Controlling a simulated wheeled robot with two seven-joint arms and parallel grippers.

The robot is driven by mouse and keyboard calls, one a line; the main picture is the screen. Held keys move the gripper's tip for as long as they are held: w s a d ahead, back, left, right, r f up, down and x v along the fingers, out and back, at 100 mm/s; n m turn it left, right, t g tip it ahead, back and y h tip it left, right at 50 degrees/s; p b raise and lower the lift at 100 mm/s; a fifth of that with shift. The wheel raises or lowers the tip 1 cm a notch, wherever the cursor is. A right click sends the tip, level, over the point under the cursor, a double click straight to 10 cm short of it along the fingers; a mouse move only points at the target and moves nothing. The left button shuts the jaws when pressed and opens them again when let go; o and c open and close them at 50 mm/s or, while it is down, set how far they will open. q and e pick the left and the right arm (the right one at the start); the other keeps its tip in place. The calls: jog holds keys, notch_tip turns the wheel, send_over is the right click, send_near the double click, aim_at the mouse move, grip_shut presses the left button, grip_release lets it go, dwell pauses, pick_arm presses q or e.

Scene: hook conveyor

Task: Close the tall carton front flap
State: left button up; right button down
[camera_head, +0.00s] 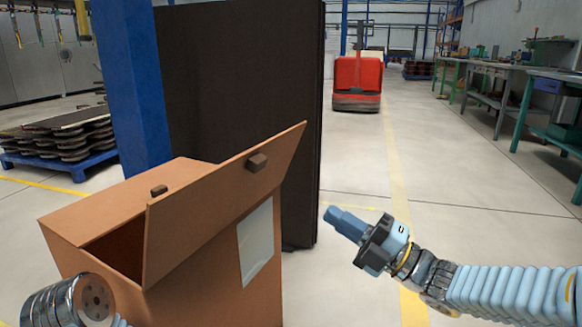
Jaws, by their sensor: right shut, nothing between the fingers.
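The tall brown carton (215,285) stands at the lower left, with a pale label (256,242) on its right-hand side. One flap (220,200) with a dark block handle stands raised and tilted along the near right edge. Another flap (110,205) with a smaller dark block lies about flat over the far left part of the top. A dark gap into the carton shows between the flaps. My right gripper (338,219) is shut and empty, right of the carton and apart from it, pointing left. My left arm's metal wrist shows at the lower left; its gripper is not visible.
A tall dark panel (240,80) and a blue post (132,90) stand right behind the carton. A blue pallet with stacked dark parts (62,140) is at the left. A red vehicle (357,82) and workbenches (500,75) are farther back. Floor at centre right is clear.

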aim_at(261, 168)
jog(key=x, duration=0.7)
jog(key=p+x, duration=0.1)
jog(key=x, duration=0.6)
jog(key=shift+s+r, duration=0.15)
jog(key=shift+s, duration=0.1)
